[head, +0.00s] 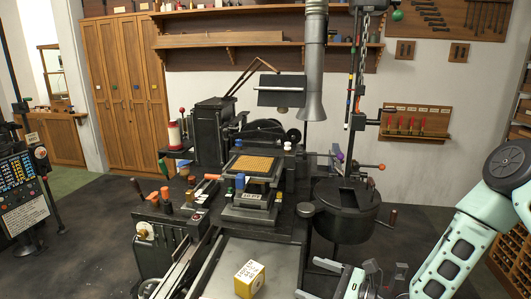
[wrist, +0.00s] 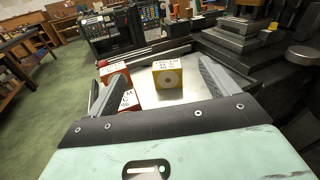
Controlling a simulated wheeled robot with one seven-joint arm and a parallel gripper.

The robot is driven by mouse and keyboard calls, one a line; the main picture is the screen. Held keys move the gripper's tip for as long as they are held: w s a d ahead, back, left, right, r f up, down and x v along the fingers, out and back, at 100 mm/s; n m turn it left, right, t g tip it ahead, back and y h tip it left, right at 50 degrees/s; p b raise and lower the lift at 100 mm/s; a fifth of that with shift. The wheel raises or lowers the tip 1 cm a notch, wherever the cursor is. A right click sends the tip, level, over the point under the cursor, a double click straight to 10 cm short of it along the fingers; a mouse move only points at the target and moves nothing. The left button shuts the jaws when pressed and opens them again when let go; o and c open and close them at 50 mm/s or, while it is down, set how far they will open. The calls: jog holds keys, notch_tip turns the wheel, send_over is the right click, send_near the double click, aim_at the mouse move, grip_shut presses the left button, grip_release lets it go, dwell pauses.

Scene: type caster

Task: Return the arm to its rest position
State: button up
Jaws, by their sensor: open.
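My arm (head: 455,240), in pale green links, comes in from the right edge of the head view and runs down to the bottom edge. My gripper (wrist: 165,74) shows in the wrist view with its two grey fingers wide apart. Nothing is held between them. A yellow box with a white printed face (head: 249,279) stands on the grey metal tray at the machine's front. In the wrist view the yellow box (wrist: 168,78) appears beyond the fingers, apart from them.
The caster machine (head: 250,180) fills the middle, with a dark round pot (head: 346,212) at its right, near my arm. Red-and-white boxes (wrist: 127,100) lie by the left finger. A keyboard-like panel (head: 20,185) stands far left. Green floor (wrist: 50,110) is open at left.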

jog(key=s+r+n+g+h+b, duration=0.2)
jog(key=s+n+g+h+b, duration=0.1)
jog(key=s+n, duration=0.6)
jog(key=s+d+r+n+g+h+b, duration=0.1)
jog(key=s+r+n+g+h+b, duration=0.1)
jog(key=s+n+h, duration=0.4)
jog(key=s+d+r+n+g+h+b, duration=0.1)
jog(key=s+n+g+h+b, duration=0.3)
jog(key=s+n, duration=0.7)
jog(key=r+n+h, duration=0.1)
jog(key=n, duration=0.4)
jog(key=shift+s+r+b, duration=0.2)
jog(key=shift+s+b, duration=0.1)
jog(key=shift+s, duration=0.05)
